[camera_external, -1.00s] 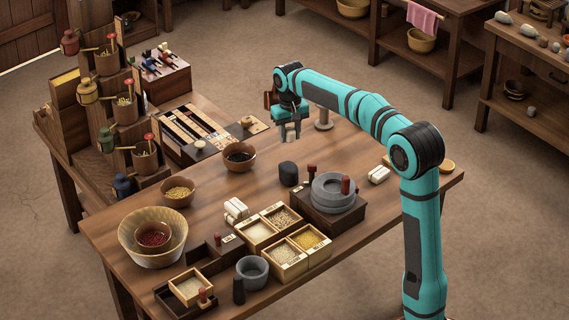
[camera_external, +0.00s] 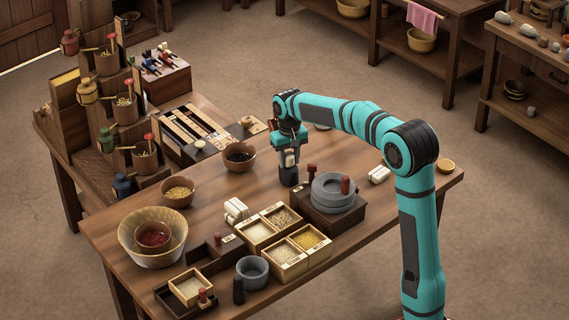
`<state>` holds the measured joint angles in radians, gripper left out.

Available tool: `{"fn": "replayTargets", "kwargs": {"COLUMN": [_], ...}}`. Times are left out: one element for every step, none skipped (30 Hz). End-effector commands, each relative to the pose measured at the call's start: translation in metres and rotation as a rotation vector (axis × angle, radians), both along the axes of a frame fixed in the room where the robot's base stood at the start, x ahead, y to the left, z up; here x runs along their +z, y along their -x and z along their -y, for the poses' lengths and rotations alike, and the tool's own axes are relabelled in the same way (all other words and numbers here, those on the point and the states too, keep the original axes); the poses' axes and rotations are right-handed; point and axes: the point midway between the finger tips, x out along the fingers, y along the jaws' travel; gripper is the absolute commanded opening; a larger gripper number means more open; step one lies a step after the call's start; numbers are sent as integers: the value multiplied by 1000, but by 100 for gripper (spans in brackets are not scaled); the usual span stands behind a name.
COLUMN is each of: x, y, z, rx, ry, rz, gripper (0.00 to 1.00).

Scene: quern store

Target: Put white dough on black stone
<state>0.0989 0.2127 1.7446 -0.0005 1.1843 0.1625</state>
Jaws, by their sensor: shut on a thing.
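The black stone (camera_external: 288,177) is a short dark cylinder standing upright on the table, left of the grey quern. My gripper (camera_external: 289,160) points down right above it and is shut on the white dough (camera_external: 290,161). Only a small pale part of the dough shows between the fingers. The dough is over the stone's top; I cannot tell whether the two touch.
The quern (camera_external: 333,192) on its dark block stands close on the right, with a red-topped peg (camera_external: 311,173) beside the stone. A bowl of dark grains (camera_external: 239,157) is to the left. White rolls (camera_external: 378,174) lie at right. Grain boxes (camera_external: 283,253) are in front.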

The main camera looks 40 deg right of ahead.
Motion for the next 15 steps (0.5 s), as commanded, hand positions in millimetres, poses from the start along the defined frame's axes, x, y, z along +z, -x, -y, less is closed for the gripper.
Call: {"fn": "replayTargets", "kwargs": {"x": [0,0,0,-1,-2,-3,-2,-2,-2,-2,-2,-2,-2,-2,-2], "y": [0,0,0,0,0,0,0,0,0,0,0,0,0,0,0], "z": [0,0,0,0,0,0,0,0,0,0,0,0,0,0,0], "rx": [0,0,0,0,0,0,0,0,0,0,0,0,0,0,0], "ry": [0,0,0,0,0,0,0,0,0,0,0,0,0,0,0], "rz": [0,0,0,0,-1,-1,-1,0,0,0,0,0,0,0,0], "gripper": [12,12,12,12,12,12,41,47,55,57,57,57,57,57,57]}}
